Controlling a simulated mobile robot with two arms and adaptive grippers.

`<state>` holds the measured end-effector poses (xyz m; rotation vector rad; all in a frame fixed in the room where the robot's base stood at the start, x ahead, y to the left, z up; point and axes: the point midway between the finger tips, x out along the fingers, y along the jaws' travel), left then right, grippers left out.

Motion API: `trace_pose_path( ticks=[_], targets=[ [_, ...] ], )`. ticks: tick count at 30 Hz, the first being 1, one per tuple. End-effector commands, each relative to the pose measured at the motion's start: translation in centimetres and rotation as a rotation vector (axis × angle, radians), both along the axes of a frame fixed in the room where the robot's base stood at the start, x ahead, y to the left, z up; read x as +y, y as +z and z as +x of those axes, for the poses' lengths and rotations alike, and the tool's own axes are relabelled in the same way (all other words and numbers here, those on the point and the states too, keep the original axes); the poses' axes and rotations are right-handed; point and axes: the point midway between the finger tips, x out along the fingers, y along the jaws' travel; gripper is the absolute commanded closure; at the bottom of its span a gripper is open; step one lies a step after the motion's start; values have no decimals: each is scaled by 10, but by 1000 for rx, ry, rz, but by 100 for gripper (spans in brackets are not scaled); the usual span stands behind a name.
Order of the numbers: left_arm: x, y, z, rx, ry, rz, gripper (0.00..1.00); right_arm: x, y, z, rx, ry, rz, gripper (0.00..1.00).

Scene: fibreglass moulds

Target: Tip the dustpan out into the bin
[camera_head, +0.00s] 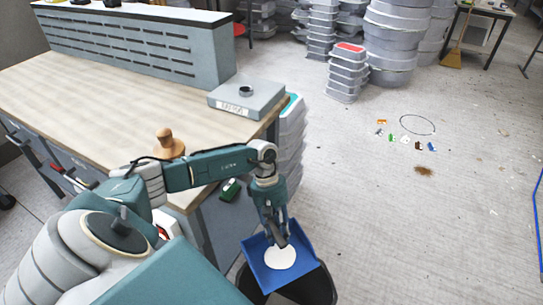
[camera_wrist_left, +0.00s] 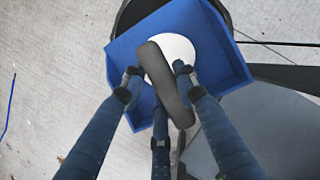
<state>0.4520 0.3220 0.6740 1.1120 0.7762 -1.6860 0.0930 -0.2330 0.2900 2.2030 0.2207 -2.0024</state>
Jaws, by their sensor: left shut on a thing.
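The blue dustpan (camera_head: 256,253) is at the bottom middle of the head view, with a white round patch (camera_head: 280,258) on its floor. My left gripper (camera_head: 282,240) is shut on the dustpan's dark grey handle. The wrist view shows its fingers (camera_wrist_left: 158,85) around the handle (camera_wrist_left: 168,80) and the blue pan (camera_wrist_left: 203,25) behind. The black bin (camera_head: 320,288) is below the dustpan, its rim partly hidden by the pan; its dark edge also shows in the wrist view (camera_wrist_left: 223,10). I cannot tell whether the white patch is loose. My right gripper is not in view.
A wooden-topped workbench (camera_head: 90,95) stands at the left with a grey box (camera_head: 247,97) on its corner. Stacked grey moulds (camera_head: 347,72) stand behind.

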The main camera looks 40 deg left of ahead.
Motion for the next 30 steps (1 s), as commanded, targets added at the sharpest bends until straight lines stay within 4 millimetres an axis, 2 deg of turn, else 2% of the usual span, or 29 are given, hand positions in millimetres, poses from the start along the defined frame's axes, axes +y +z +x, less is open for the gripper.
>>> trace_pose_path(
  ticks=[1,4,11,30],
  targets=[
    [8,-10,-3,1,28,-1,100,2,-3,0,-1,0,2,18],
    [19,-20,-5,-1,63,-3,100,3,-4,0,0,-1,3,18],
    [22,-23,-8,-6,81,15,100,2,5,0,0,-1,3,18],
    [-18,-23,-20,-111,75,313,100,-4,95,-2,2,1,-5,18]
  ],
)
